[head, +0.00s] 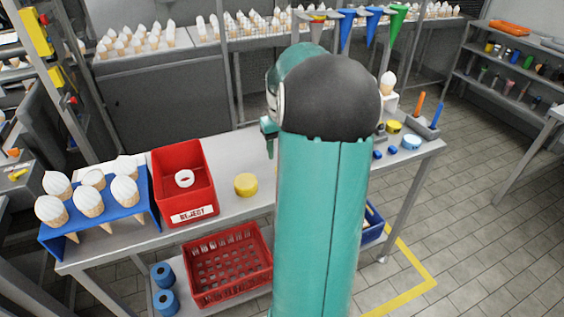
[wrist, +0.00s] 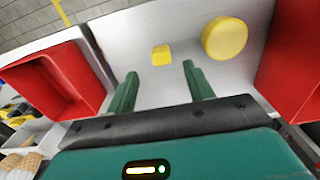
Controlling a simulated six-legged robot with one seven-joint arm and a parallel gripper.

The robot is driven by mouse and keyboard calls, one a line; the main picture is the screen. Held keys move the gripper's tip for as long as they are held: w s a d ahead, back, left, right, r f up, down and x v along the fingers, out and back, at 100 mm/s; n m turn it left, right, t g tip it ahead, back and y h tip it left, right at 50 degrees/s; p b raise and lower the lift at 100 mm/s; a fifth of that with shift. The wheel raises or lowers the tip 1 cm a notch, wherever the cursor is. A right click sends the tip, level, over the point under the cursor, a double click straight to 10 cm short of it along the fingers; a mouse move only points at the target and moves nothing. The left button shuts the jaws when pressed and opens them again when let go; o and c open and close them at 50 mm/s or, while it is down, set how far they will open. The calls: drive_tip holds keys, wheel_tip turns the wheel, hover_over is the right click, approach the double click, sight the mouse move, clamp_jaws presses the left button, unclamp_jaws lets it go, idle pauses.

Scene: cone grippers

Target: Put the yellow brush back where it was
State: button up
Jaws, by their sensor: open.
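My gripper (wrist: 158,85) is open and empty in the wrist view, with its two green fingers apart above the grey table. A small yellow block-like thing (wrist: 161,54) lies on the table just beyond and between the fingertips, apart from them. I cannot tell whether it is the yellow brush. A thick yellow round piece (wrist: 225,40) lies beside it to the right; in the head view it (head: 246,185) sits right of the red reject bin (head: 184,190). My arm hides the table's middle in the head view, and my fingers are mostly hidden there.
A blue rack (head: 150,205) of white-topped cones stands at the table's left. A red bin (wrist: 50,85) stands left of my fingers in the wrist view. A grey holder (head: 421,128) with orange and blue handles stands at the right end. A red crate (head: 228,265) sits below.

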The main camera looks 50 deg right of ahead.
drive_tip(key=shift+r, duration=1.8)
drive_tip(key=w+a+r+n+t+h, duration=0.15)
drive_tip(key=a+r, duration=0.25)
drive_tip(key=a, duration=0.8)
drive_tip(key=w+a+r+n+t, duration=0.1)
drive_tip(key=a+r+n, duration=0.15)
drive_tip(key=a, duration=0.95)
drive_tip(key=s+a+n+t, duration=0.1)
drive_tip(key=s+a, duration=0.3)
drive_tip(key=a, duration=0.4)
drive_tip(key=s+a+n+t+y, duration=0.1)
drive_tip(key=s+a+t, duration=0.1)
drive_tip(key=s+a, duration=0.3)
drive_tip(key=a, duration=0.4)
drive_tip(key=shift+s+f, duration=0.2)
drive_tip(key=shift+f, duration=0.1)
drive_tip(key=shift+a+y, duration=0.15)
drive_tip(key=shift+y, duration=0.1)
